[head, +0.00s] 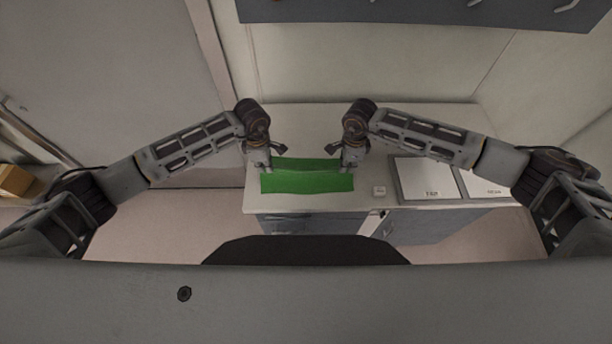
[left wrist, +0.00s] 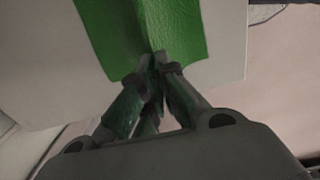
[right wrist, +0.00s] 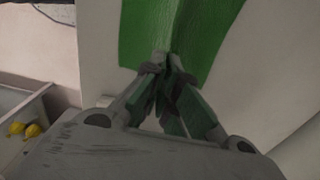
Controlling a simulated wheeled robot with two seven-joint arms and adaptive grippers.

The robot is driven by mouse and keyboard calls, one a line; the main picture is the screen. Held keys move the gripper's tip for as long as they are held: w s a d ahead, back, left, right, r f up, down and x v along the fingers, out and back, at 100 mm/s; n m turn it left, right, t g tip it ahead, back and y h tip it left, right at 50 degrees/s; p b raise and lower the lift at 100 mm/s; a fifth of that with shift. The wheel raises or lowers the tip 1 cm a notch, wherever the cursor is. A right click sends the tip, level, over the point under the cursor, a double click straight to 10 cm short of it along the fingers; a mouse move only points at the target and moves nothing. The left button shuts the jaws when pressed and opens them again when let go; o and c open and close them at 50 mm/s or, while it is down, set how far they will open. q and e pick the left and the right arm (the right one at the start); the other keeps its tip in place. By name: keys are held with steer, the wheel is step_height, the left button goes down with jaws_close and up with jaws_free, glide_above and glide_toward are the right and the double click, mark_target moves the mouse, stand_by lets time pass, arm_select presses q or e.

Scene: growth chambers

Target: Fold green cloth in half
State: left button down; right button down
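The green cloth (head: 308,182) lies on the white counter top, wide from left to right, with a raised crease running between my two grippers. My left gripper (head: 266,168) is at its left end, and my right gripper (head: 348,166) is at its right end. In the left wrist view the fingertips (left wrist: 158,62) are closed together on the edge of the cloth (left wrist: 185,30), which rises in a ridge there. In the right wrist view the fingertips (right wrist: 167,62) are likewise closed on the cloth's edge (right wrist: 205,30), at the end of the ridge.
Grey drawers (head: 310,222) are below. Yellow items (right wrist: 32,131) sit in an open drawer. The counter behind the grippers is clear.

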arm_select(q)
steer(key=shift+r, duration=0.15)
arm_select(e)
steer(key=shift+r, duration=0.15)
